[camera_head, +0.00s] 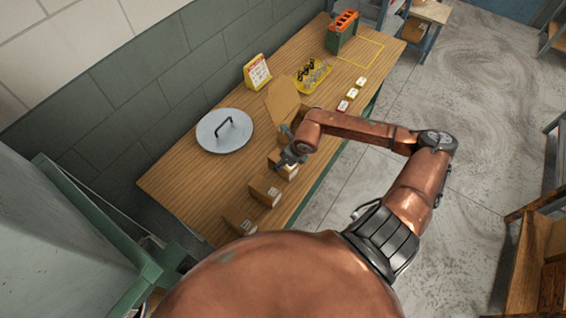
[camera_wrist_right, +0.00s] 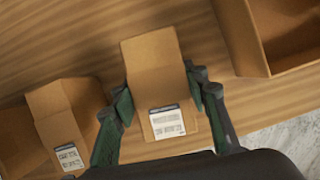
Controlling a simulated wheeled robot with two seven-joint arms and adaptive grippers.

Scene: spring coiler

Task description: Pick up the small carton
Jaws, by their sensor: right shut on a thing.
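My right gripper (camera_head: 290,156) is over the wooden table's front part, at the last of a row of small brown cartons. In the right wrist view its fingers (camera_wrist_right: 162,103) are shut on a small carton (camera_wrist_right: 160,75) with a white label, one finger on each side. That carton is partly hidden by the gripper in the head view (camera_head: 287,171). I cannot tell whether it touches the table. Two similar cartons stand to the left, a nearer one (camera_head: 265,190) and a farther one (camera_head: 239,219). My left gripper is not in view.
An open cardboard box (camera_head: 283,100) stands just beyond the gripper. A round grey lid (camera_head: 224,131) lies on the table (camera_head: 180,180). A yellow tray (camera_head: 314,75), a sign (camera_head: 257,72) and a green-and-orange container (camera_head: 342,31) are farther back.

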